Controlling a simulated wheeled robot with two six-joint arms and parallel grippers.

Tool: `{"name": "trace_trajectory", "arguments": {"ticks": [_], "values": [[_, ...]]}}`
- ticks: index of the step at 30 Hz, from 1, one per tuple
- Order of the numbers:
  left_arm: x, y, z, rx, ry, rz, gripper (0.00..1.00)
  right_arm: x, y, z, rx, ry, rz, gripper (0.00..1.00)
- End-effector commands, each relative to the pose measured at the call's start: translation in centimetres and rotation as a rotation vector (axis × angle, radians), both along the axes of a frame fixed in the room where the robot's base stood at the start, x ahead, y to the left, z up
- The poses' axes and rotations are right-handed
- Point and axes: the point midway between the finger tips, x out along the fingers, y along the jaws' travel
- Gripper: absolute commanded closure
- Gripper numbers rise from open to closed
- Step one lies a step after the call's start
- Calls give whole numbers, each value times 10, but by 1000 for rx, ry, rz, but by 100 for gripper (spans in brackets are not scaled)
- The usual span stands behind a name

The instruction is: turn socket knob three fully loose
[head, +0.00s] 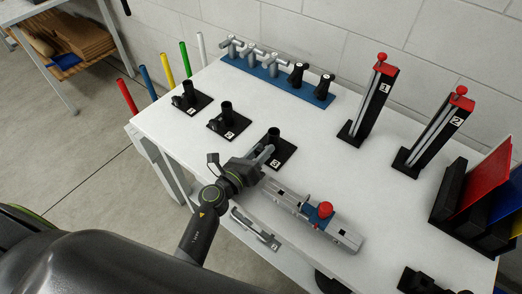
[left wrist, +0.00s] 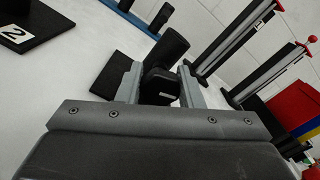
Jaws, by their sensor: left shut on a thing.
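Socket three (head: 282,153) is a black upright tube on a square black base on the white table, in the middle of the head view. My left gripper (head: 263,155) reaches it from the front left. In the left wrist view, the two grey fingers of my left gripper (left wrist: 160,88) are shut on the black knob (left wrist: 160,84) at the side of the socket tube (left wrist: 170,45). The fingers hide part of the knob, so its turn angle cannot be told. My right gripper is not in view.
Socket one (head: 190,99) and socket two (head: 229,121) stand to the left. A blue rack (head: 262,78) with grey and black handles is behind. A grey rail with a red knob (head: 325,209) lies to the front right. Two numbered towers (head: 373,100) stand at the right.

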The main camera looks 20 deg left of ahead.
Motion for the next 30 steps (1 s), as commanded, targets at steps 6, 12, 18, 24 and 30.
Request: {"name": "trace_trajectory", "arguments": {"ticks": [6,12,18,24,30], "values": [[0,0,0,1,0,1,61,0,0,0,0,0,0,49],[0,0,0,1,0,0,45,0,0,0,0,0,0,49],[-1,0,0,2,-1,0,45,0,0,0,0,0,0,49],[-16,6,-2,3,1,1,45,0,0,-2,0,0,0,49],[-53,20,-3,3,1,1,45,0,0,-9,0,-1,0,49]]}}
